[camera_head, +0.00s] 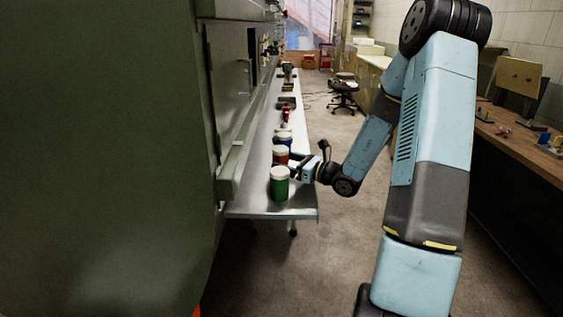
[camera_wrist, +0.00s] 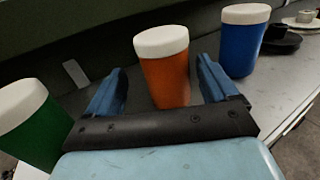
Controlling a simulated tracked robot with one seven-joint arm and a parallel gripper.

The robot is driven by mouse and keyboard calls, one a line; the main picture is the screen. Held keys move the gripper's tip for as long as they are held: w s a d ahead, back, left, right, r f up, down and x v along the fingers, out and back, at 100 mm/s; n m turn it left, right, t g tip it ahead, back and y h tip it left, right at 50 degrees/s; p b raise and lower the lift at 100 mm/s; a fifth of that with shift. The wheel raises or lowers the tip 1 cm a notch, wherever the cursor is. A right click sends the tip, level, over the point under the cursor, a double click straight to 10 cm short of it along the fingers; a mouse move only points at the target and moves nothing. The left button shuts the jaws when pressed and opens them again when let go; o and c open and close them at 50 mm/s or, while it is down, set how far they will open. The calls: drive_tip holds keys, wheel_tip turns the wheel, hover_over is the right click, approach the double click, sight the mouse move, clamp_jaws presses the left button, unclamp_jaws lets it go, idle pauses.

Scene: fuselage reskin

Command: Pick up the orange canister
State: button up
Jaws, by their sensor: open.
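The orange canister (camera_wrist: 170,80) has a white lid and stands upright on the shelf. In the wrist view it is between the two blue fingers of my gripper (camera_wrist: 162,88), with a gap on each side. My gripper is open; its palm hides the canister's base. In the head view the orange canister (camera_head: 280,156) stands behind the green canister, and my gripper (camera_head: 297,163) reaches it from the right.
A green canister (camera_wrist: 35,125) stands close on the left and a blue canister (camera_wrist: 243,42) on the right in the wrist view. Dark round parts (camera_wrist: 281,38) lie beyond the blue one. The green panel wall (camera_head: 110,150) borders the narrow shelf (camera_head: 245,204).

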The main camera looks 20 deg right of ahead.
sight(276, 158)
drive_tip(key=x, duration=0.5)
drive_tip(key=shift+w+d, duration=0.15)
drive_tip(key=shift+d, duration=0.1)
drive_tip(key=shift+c, duration=0.2)
drive_tip(key=c, duration=1.1)
